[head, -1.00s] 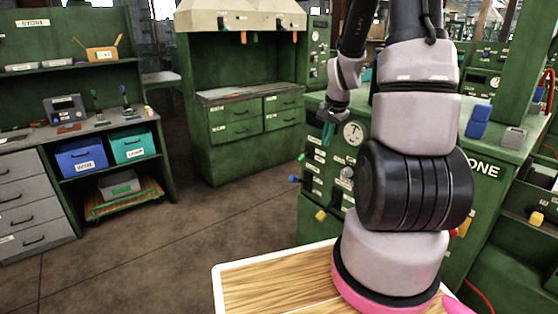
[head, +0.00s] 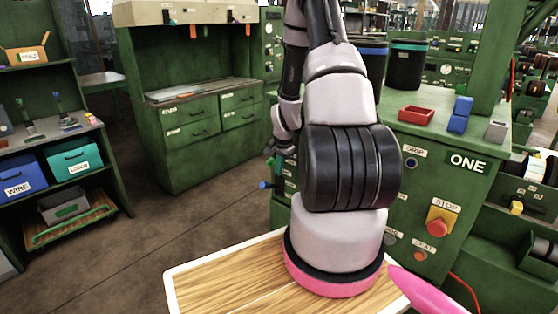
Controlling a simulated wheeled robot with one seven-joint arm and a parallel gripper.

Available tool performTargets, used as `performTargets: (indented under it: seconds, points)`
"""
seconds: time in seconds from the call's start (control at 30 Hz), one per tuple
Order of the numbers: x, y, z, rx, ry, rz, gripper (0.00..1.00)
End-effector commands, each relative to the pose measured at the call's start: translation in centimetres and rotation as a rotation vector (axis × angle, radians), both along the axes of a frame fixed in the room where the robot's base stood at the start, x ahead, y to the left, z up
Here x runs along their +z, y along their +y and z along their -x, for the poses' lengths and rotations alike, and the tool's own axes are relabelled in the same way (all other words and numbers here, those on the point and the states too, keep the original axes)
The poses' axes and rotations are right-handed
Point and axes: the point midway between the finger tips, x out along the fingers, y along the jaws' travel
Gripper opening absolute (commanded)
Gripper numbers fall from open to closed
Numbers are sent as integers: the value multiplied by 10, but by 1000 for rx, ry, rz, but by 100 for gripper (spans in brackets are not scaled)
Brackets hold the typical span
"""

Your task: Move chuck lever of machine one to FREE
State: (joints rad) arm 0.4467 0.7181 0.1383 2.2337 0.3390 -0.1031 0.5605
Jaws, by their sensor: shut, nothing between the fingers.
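Machine one is the green cabinet labelled ONE (head: 467,163), at the right of the head view. Its left side carries small labels and controls, mostly behind my arm. A lever with a blue knob (head: 264,185) sticks out from that side at the left. I cannot read which control is the chuck lever or where it points. My gripper (head: 271,152) is small and dark, at the left edge of the machine, a little above the blue knob. It is shut and empty. I cannot tell whether it touches anything.
A green drawer bench (head: 195,125) stands behind, with open floor left of my arm.

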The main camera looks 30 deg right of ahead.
Motion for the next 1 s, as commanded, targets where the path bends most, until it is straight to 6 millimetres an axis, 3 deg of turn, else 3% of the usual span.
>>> performTargets:
  seconds: [0.13, 0.3, 1.0]
  points:
    - [-30, 1, -8, 0, 3, -2, 0]
    - [-42, 16, -23, 3, 0, 0, 0]
    - [-50, 23, -33, 1, -5, 14, 0]
